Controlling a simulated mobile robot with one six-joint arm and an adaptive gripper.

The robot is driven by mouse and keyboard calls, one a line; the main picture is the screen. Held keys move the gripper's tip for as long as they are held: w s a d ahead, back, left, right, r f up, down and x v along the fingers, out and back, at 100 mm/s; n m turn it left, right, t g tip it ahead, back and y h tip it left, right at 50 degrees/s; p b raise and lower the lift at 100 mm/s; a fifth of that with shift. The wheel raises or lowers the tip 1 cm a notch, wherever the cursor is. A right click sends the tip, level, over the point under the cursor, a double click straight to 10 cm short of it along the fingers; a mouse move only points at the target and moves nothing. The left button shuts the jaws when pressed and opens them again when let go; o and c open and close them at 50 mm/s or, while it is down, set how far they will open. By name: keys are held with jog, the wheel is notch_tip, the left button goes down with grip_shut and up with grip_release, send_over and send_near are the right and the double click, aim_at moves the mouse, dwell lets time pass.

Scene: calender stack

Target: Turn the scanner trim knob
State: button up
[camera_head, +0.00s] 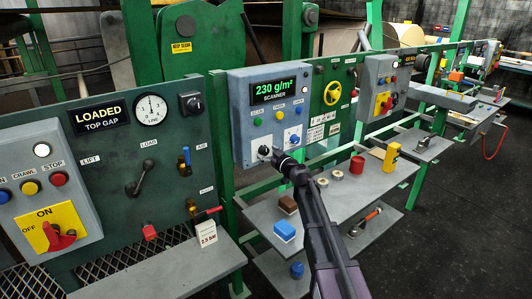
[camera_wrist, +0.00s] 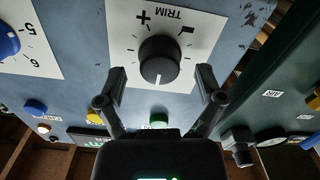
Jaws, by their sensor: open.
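The scanner box (camera_head: 240,100) is grey, with a green display reading 230 g/m². Its trim knob (camera_wrist: 159,60) is round and black, on a white plate marked TRIM with plus and minus signs. The plate appears upside down in the wrist view. The knob's white pointer line points down in that view, away from the TRIM lettering. My gripper (camera_wrist: 161,78) is open, with one finger to each side of the knob and a gap showing on both sides. In the head view the knob (camera_head: 264,150) is just left of my gripper (camera_head: 277,157).
A blue numbered knob (camera_head: 294,139) sits right of the trim knob on the same box. Coloured buttons are above it. A yellow handwheel (camera_head: 332,93) is on the green panel to the right. Below, a grey shelf (camera_head: 345,200) holds blocks, rolls and a red can.

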jog(key=shift+w+a, duration=0.25)
jog(key=shift+w, duration=0.2)
jog(key=shift+c, duration=0.2)
jog(key=c, duration=1.1)
jog(key=shift+m, duration=0.4)
